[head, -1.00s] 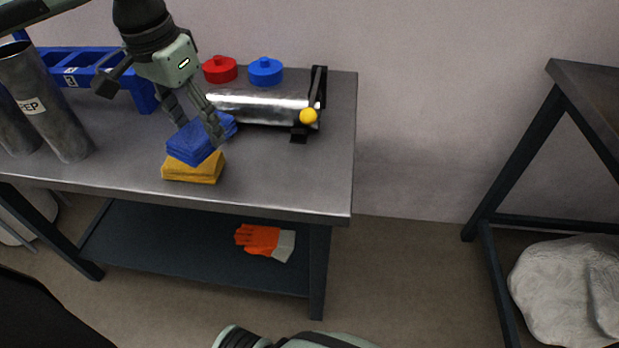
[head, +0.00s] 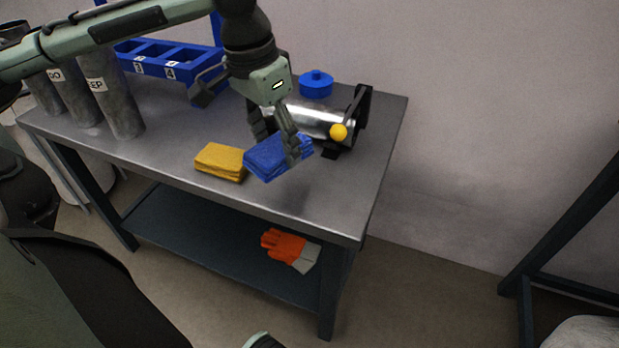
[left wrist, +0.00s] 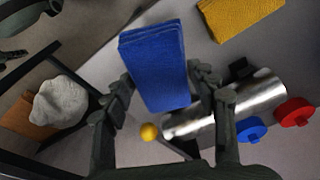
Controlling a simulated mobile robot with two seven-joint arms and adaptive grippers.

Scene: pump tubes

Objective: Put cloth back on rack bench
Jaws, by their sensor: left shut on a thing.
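A folded blue cloth (head: 268,160) is held by my left gripper (head: 276,148) at the bench. In the left wrist view the blue cloth (left wrist: 157,66) lies between the two fingers of the gripper (left wrist: 160,95). A folded yellow cloth (head: 219,160) lies on the metal bench top (head: 180,160), left of the blue one. It also shows at the top of the left wrist view (left wrist: 238,15). Whether the blue cloth touches the bench top is hard to tell. In the head view my right gripper is not visible.
A metal cylinder with a yellow knob (head: 339,132) lies in a black holder behind the cloth. A blue cap (head: 316,84), a blue numbered rack (head: 165,62) and upright metal tubes (head: 118,105) stand on the bench. Orange gloves (head: 287,246) lie on the lower shelf (head: 215,245).

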